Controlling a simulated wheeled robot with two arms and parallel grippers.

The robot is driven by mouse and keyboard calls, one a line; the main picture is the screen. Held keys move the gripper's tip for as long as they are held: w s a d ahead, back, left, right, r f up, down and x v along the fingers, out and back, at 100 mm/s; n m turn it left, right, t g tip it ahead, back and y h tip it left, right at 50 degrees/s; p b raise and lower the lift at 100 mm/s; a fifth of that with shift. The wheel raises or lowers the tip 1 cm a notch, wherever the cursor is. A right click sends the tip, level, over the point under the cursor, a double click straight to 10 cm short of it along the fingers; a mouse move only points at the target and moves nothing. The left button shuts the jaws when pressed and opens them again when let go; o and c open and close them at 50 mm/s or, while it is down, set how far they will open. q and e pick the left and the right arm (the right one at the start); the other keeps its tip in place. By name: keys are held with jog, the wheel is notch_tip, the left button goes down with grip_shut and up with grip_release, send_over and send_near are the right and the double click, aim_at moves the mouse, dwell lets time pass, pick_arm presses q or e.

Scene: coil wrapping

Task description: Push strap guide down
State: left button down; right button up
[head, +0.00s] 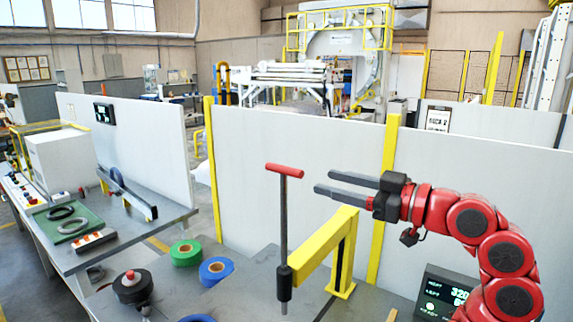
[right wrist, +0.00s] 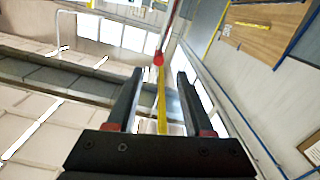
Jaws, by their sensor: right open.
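The strap guide is a dark upright rod (head: 284,225) with a red crossbar handle (head: 285,170) on top. Its lower end passes through a dark collar at the end of a yellow bracket (head: 325,250). My right gripper (head: 323,182) is open and empty, to the right of the rod and slightly below the handle's height, its fingers pointing left. In the right wrist view, a red end piece (right wrist: 158,60) shows beyond and between the open fingers (right wrist: 160,85), apart from them. My left gripper is not in view.
Green tape (head: 186,253) and blue tape (head: 216,270) rolls lie on the grey table left of the rod. A dark display (head: 447,295) stands at the right. White panels (head: 300,150) with yellow posts stand behind. A side bench (head: 120,235) holds dark rings on a green mat.

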aim_at(288, 171)
jog(key=p+x, duration=0.3)
jog(key=x, duration=0.7)
jog(key=shift+w+a+r, duration=0.1)
jog(key=shift+w+a, duration=0.1)
jog(key=shift+w+a+p, duration=0.35)
jog(key=shift+a, duration=0.05)
grip_shut()
dwell(0.6)
